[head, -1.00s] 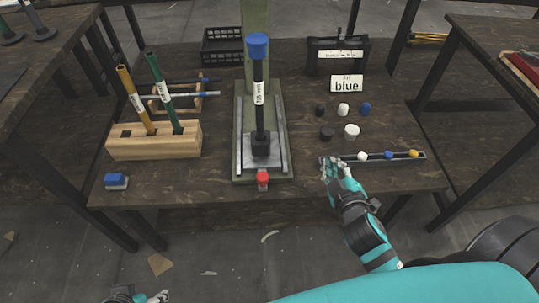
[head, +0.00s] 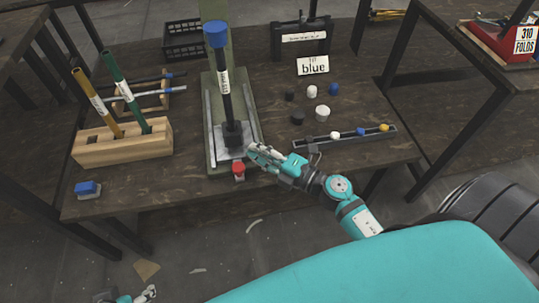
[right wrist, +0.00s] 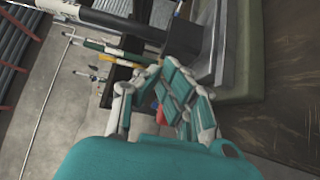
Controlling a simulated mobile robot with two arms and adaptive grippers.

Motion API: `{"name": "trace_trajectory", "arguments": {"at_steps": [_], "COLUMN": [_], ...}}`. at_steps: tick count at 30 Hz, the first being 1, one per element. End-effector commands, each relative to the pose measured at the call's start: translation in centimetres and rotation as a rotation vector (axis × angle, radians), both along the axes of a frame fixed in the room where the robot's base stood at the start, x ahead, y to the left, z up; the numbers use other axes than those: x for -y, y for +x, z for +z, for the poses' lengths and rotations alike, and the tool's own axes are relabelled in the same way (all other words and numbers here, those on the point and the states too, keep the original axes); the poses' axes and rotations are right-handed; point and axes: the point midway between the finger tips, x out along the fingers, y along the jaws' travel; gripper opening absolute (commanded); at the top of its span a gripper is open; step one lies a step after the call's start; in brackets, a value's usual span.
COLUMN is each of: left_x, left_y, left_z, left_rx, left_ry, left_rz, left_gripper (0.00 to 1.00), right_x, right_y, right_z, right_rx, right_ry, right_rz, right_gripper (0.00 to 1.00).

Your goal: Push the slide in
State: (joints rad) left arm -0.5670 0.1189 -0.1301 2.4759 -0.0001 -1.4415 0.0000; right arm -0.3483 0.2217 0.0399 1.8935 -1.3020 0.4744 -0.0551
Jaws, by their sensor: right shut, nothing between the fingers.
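The press has a green-grey base (head: 214,168) with a grey metal slide (head: 232,152) near its front end. A black upright tool (head: 225,95) with a blue cap (head: 216,33) stands on the slide. A red knob (head: 239,167) sits at the base's front edge; part of it shows in the right wrist view (right wrist: 160,116) behind my fingers. My right gripper (head: 256,152) is shut and empty, at the slide's front right; I cannot tell whether it touches. In the right wrist view its fingertips (right wrist: 153,74) are beside the press base. My left gripper (head: 145,294) shows only at the bottom edge.
A wooden block (head: 120,148) holds two labelled rods at left, with a blue-and-grey piece (head: 88,188) in front. A narrow tray (head: 350,139) with small coloured balls lies at right.

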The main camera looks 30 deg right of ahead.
Motion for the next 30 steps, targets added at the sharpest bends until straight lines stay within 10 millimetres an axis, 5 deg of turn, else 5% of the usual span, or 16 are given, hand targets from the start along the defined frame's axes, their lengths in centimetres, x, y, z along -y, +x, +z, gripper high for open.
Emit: {"name": "trace_trajectory", "arguments": {"at_steps": [9, 30], "left_x": [0.0, -0.1], "left_y": [0.2, -0.4], "left_z": [0.0, 0.0], "left_rx": [0.009, -0.019], "left_ry": [-0.002, 0.003], "left_rz": [0.0, 0.001], "left_gripper": [0.61, 0.61], "right_x": [-1.8, -1.5], "right_y": [3.4, 5.0], "right_z": [0.0, 0.1], "right_rx": [0.0, 0.001], "right_ry": [0.002, 0.0], "right_rz": [-0.002, -0.002], "right_gripper": [0.0, 0.0]}}
